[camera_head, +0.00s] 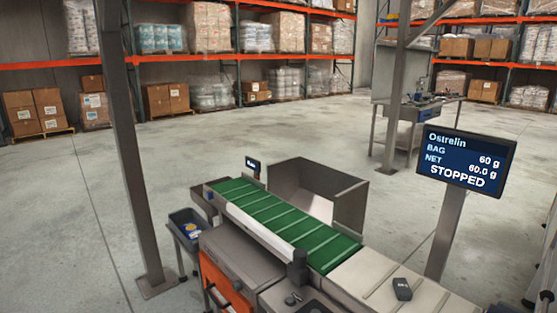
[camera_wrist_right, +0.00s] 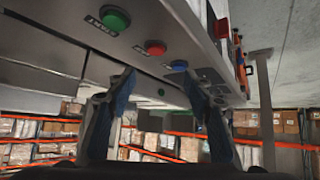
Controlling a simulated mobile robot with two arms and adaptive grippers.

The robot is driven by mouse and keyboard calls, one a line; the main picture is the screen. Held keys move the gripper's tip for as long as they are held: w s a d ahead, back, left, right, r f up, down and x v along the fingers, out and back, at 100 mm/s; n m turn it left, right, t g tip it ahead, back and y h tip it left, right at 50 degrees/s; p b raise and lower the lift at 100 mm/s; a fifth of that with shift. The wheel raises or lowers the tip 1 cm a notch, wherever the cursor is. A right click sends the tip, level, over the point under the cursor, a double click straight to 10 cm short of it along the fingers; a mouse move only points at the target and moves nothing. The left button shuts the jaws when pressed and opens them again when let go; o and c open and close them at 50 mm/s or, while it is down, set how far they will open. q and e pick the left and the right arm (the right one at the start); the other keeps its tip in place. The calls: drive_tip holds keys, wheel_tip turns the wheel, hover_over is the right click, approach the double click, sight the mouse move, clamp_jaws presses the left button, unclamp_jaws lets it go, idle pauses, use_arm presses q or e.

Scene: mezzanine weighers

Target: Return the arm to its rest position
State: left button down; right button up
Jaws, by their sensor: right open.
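My right gripper (camera_wrist_right: 157,82) shows in the right wrist view with its two blue-padded fingers spread apart and nothing between them. Its fingertips are close to a grey control panel (camera_wrist_right: 75,40) in the picture; I cannot tell whether they touch it. The panel carries a green START button (camera_wrist_right: 115,18), a red button (camera_wrist_right: 155,47) and a blue button (camera_wrist_right: 179,65). In the head view I cannot make out either gripper. My left gripper is in neither view.
A green cleated conveyor (camera_head: 275,218) runs beside a grey open bin (camera_head: 345,207). A display (camera_head: 465,162) reads "STOPPED", 60.0 g net. A small dark object (camera_head: 402,289) lies on the pale belt (camera_head: 365,272). A steel post (camera_head: 128,150) stands left. Open floor (camera_head: 240,135) lies beyond.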

drive_tip(key=s+a+f+n+g, duration=0.1)
drive_tip(key=s+a+f+g, duration=0.15)
drive_tip(key=s+a, duration=0.4)
drive_tip(key=s+a+f+n+g, duration=0.1)
drive_tip(key=s+a+g, duration=0.25)
drive_tip(key=s, duration=0.65)
wheel_tip(320, 180, down, 26)
drive_tip(key=s+g, duration=0.2)
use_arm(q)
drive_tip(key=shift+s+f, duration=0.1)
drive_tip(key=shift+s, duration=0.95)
use_arm(e)
drive_tip(key=s+d+f, duration=0.2)
drive_tip(key=s+f, duration=0.6)
drive_tip(key=s+d+f, duration=0.1)
drive_tip(key=s+f, duration=0.7)
drive_tip(key=s, duration=0.1)
drive_tip(key=shift+d+g, duration=0.35)
drive_tip(key=shift+g, duration=0.05)
drive_tip(key=shift+f, duration=0.1)
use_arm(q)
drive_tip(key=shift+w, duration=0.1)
use_arm(e)
drive_tip(key=shift+s, duration=0.1)
